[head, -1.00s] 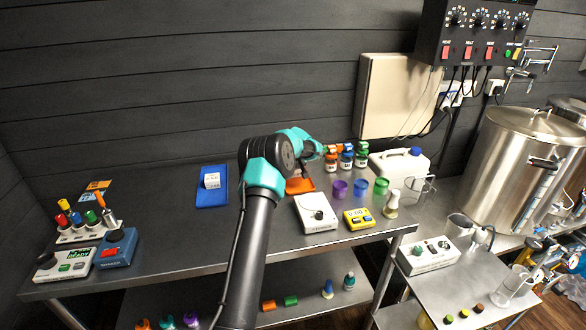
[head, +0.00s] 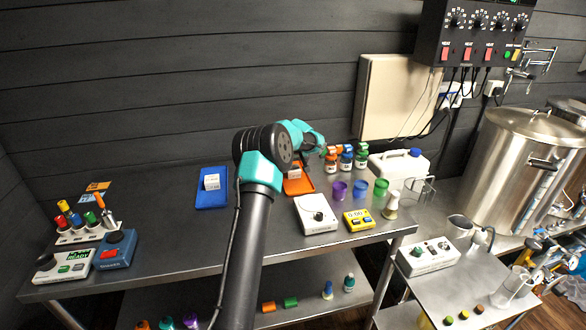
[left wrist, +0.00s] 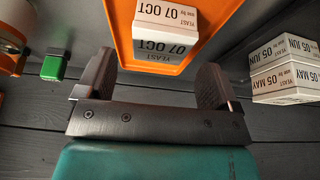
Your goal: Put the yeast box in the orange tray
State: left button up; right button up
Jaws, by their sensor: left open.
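A white yeast box marked 07 OCT (left wrist: 165,25) sits inside the orange tray (left wrist: 125,22), within its rim. In the head view the white box (head: 295,172) shows in the orange tray (head: 303,190) behind my arm. My left gripper (left wrist: 155,76) is open and empty, its two black fingers apart and clear of the box. In the head view my left gripper (head: 310,154) is near the tray's far side, partly hidden by its own wrist. More yeast boxes (left wrist: 285,70), marked 05 JUN and 05 MAY, sit outside the orange tray. My right gripper is not in view.
A blue tray (head: 212,201) with a white box (head: 211,182) lies left of my arm. Several capped bottles (head: 346,160) stand close to the right of my gripper. Coloured cups (head: 360,189) and a white device (head: 316,214) stand nearer. The table's left middle is clear.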

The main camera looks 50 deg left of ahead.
pick_arm(q)
jog(key=v, duration=0.7)
jog(key=shift+r, duration=0.25)
jog(key=shift+s+d, duration=0.1)
